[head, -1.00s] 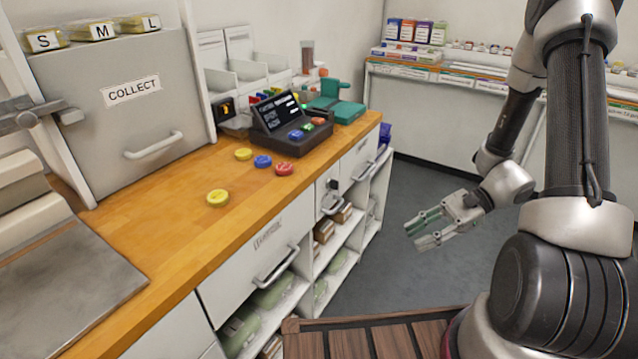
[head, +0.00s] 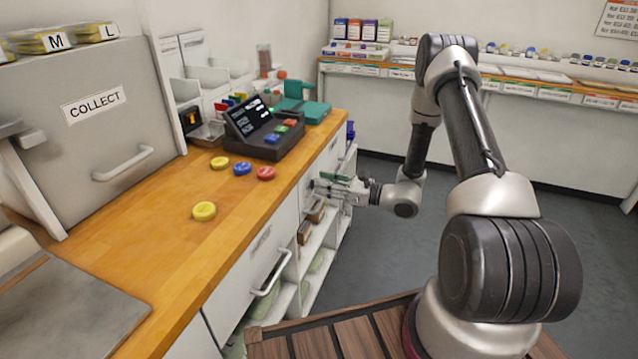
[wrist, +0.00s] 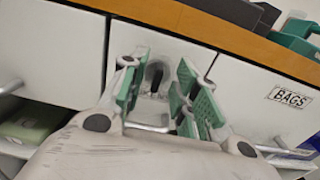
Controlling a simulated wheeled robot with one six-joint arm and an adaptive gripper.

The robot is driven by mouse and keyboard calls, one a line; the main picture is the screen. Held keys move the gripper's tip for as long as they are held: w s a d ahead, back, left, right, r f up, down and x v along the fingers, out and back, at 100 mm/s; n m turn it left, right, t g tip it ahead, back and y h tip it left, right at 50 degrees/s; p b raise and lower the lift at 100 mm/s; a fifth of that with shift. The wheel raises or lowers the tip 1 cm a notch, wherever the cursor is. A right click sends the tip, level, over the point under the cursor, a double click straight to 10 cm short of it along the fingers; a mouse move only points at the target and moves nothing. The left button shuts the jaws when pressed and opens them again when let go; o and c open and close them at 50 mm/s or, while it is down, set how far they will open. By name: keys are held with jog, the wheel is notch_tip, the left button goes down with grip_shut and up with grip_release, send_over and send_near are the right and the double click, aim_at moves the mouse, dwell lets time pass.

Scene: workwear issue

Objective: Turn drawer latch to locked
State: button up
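The drawer latch (wrist: 156,76) is a small dark knob on a pale plate, on a narrow drawer front (wrist: 172,50) under the wooden counter. In the wrist view it shows between the two green-padded fingers of my gripper (wrist: 162,92). The fingers are apart, one on each side of the latch, and I see no clear contact. In the head view my gripper (head: 335,188) is at the cabinet front below the counter edge and hides the latch. The narrow drawer's bar handle (wrist: 150,126) shows below the latch, partly behind my fingers.
A drawer labelled BAGS (wrist: 288,97) is to the right. The counter (head: 180,240) overhangs above, with yellow, blue and red discs and a dark console (head: 265,135). Another drawer handle (head: 273,273) sticks out nearer. The floor (head: 395,250) to the right is open.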

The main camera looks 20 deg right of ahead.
jog(key=shift+x, duration=0.95)
grip_shut()
